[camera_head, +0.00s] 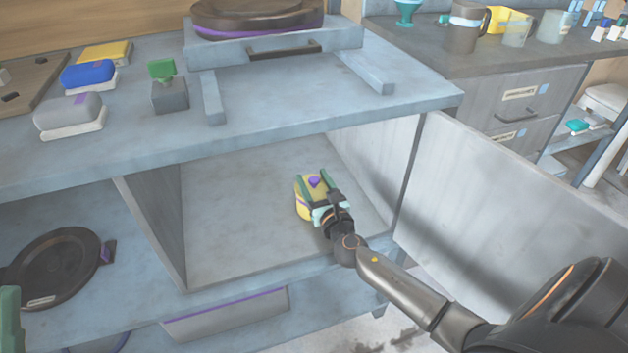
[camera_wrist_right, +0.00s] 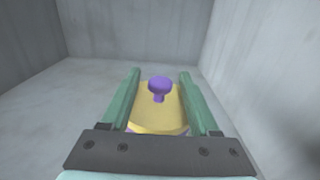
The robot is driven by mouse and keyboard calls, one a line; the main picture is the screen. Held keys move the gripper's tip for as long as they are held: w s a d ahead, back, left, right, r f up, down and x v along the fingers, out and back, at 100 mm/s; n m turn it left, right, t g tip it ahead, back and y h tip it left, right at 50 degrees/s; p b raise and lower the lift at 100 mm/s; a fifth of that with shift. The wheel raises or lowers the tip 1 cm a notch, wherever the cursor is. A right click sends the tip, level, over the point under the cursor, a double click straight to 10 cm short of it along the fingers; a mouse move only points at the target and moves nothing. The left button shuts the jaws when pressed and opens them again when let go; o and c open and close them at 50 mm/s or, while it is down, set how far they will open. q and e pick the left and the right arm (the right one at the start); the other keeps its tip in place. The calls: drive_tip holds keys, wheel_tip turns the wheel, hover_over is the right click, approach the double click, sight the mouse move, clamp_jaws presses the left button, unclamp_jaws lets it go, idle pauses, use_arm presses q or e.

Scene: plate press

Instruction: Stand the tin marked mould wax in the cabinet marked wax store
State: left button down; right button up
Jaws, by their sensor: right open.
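A yellow tin (camera_head: 302,207) with a purple knob on its lid stands upright on the floor of an open cabinet (camera_head: 225,235) under the bench. No marking can be read on the tin or cabinet. My right gripper (camera_head: 317,183) reaches into the cabinet, with its green fingers open on both sides of the tin. In the right wrist view the tin (camera_wrist_right: 158,112) sits between the two fingers (camera_wrist_right: 158,88), its knob standing clear. The tin's lower part is hidden by the gripper. A green piece at the head view's left edge, likely my left gripper (camera_head: 10,320), is mostly cut off.
The cabinet door (camera_head: 510,200) stands open to the right, beside my right arm. The bench top (camera_head: 300,105) hangs over the cabinet. A dark round plate (camera_head: 55,265) lies on the left shelf. The cabinet floor left of the tin is clear.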

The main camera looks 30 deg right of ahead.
drive_tip(key=shift+r, duration=0.2)
drive_tip(key=p+v, duration=0.1)
drive_tip(key=v, duration=0.9)
drive_tip(key=shift+s+a+f, duration=0.1)
drive_tip(key=shift+s+a, duration=0.05)
drive_tip(key=shift+s, duration=0.2)
drive_tip(key=shift+s+a, duration=0.2)
drive_tip(key=shift+s, duration=0.3)
drive_tip(key=s+a+r+m+y, duration=0.2)
drive_tip(key=a+r+m+y, duration=0.4)
drive_tip(key=a, duration=0.2)
drive_tip(key=s+a+r+m+y, duration=0.2)
drive_tip(key=a+r+m+y, duration=0.35)
drive_tip(key=a, duration=0.25)
drive_tip(key=s+a+r+m+t+y, duration=0.1)
drive_tip(key=s+r+m+y, duration=0.3)
drive_tip(key=r, duration=0.5)
drive_tip(key=s+a+r+m+t+y, duration=0.2)
drive_tip(key=s+r+m+t+y, duration=0.1)
drive_tip(key=r, duration=0.5)
drive_tip(key=s+m+y, duration=0.1)
drive_tip(key=s+m, duration=0.1)
drive_tip(key=m, duration=0.1)
drive_tip(key=shift+s+r, duration=0.35)
drive_tip(key=shift+r, duration=0.05)
